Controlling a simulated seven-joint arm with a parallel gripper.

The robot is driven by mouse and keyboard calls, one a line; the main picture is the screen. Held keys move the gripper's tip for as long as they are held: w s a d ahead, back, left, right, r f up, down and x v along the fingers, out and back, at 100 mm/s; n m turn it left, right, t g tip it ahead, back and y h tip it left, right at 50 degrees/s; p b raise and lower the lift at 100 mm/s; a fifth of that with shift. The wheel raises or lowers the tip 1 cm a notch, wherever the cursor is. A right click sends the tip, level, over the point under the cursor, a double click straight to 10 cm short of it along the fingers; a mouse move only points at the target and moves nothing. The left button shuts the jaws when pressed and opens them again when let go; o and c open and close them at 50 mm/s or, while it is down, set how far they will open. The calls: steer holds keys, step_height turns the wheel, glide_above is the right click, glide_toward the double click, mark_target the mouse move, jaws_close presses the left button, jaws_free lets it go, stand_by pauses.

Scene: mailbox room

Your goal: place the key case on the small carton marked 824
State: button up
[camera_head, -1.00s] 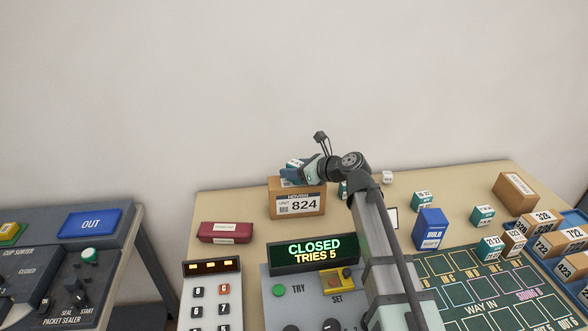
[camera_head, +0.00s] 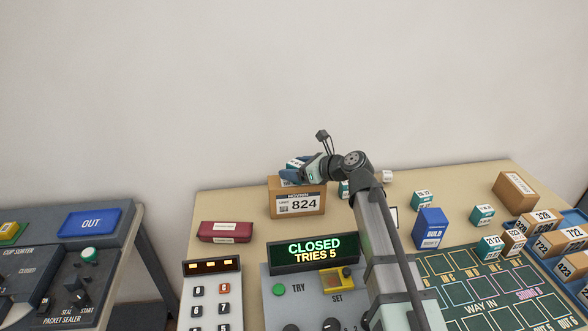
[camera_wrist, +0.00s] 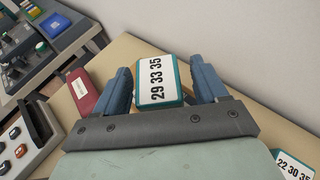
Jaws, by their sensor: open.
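The small carton marked 824 (camera_head: 298,204) stands upright at the back of the tan table. My gripper (camera_head: 291,173) is above its top, pointing left. In the wrist view, my gripper (camera_wrist: 162,88) is open, with a finger on each side of a teal-and-white box (camera_wrist: 160,80) reading 29 33 35. The same box (camera_head: 296,163) shows small above the carton in the head view; whether it rests on the carton is hidden. A dark red case (camera_head: 225,232) with pale labels lies left of the carton, also in the wrist view (camera_wrist: 82,92). Its label is too small to read; I cannot tell which is the key case.
A blue box (camera_head: 430,229), several teal boxes and cartons occupy the right. My arm crosses the middle. Bare table lies between the red case and carton.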

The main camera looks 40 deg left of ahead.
steer(key=v, duration=1.1)
steer(key=shift+d, duration=0.2)
